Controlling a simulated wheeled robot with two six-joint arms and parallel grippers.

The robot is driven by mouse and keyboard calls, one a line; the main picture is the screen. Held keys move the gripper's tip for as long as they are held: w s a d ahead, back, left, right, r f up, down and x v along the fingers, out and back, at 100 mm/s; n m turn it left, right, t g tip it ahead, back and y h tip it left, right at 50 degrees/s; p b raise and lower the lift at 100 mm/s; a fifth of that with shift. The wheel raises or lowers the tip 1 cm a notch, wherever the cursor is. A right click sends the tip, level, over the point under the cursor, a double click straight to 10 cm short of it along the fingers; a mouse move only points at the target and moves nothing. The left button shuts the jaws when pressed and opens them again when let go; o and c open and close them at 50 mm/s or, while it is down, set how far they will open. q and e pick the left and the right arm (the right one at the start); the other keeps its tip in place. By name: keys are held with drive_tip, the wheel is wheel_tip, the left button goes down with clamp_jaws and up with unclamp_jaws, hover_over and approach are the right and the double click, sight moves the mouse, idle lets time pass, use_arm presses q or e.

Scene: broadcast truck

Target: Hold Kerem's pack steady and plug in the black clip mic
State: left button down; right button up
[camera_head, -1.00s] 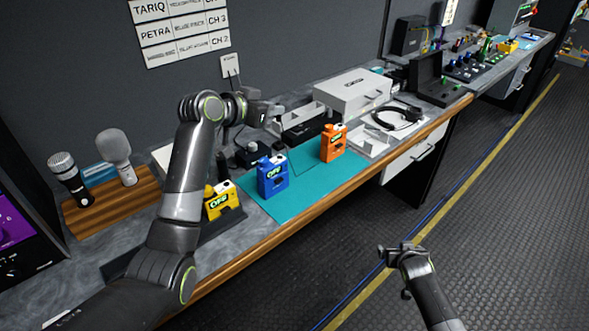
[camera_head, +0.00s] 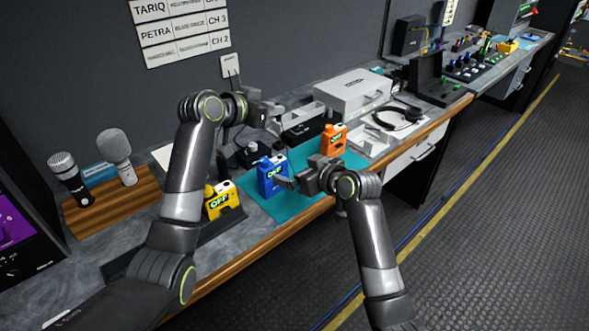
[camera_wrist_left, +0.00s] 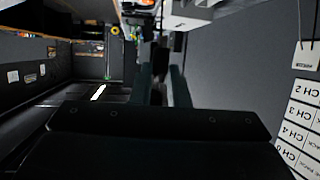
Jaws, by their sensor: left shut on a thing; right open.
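Three packs with OFF displays stand along the bench: a yellow pack (camera_head: 222,203), a blue pack (camera_head: 271,178) and an orange pack (camera_head: 334,139). The blue and orange ones are on the teal mat (camera_head: 284,209). I cannot read which is Kerem's. My left gripper (camera_head: 275,113) is raised above the back of the bench, beyond the mat. It is shut on a small dark thing, seen between the fingers in the left wrist view (camera_wrist_left: 158,60); I cannot tell its shape. My right gripper (camera_head: 284,181) is open beside the blue pack's right side, pointing left; contact is unclear.
Two microphones, one at the left (camera_head: 67,176), stand on a wooden block (camera_head: 110,205). The floor at right is clear.

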drive_tip(key=shift+n+y, duration=0.4)
drive_tip(key=shift+s+a+r+x, duration=0.15)
drive_tip(key=shift+a+x, duration=0.1)
drive_tip(key=shift+x, duration=1.75)
drive_tip(key=shift+s+a+r+x, duration=0.15)
drive_tip(key=shift+a+x, duration=0.15)
drive_tip(key=shift+x, duration=1.7)
drive_tip(key=shift+s+a+x, duration=0.15)
drive_tip(key=shift+a+x, duration=0.1)
drive_tip(key=shift+x, duration=1.7)
drive_tip(key=c, duration=1.1)
drive_tip(key=shift+c, duration=0.2)
use_arm(q)
drive_tip(key=shift+w+a+f+m+g+h, duration=0.15)
drive_tip(key=shift+f+m+g+h, duration=0.35)
drive_tip(key=shift+f+m+g, duration=0.25)
drive_tip(key=shift+w+f+m+g+h, duration=0.15)
drive_tip(key=shift+f+m+g+h, duration=0.35)
drive_tip(key=shift+f+m+g, duration=0.3)
drive_tip(key=shift+w+a+f+m+g+h, duration=0.15)
drive_tip(key=shift+f+m+g+h, duration=0.4)
drive_tip(key=shift+m+g, duration=0.3)
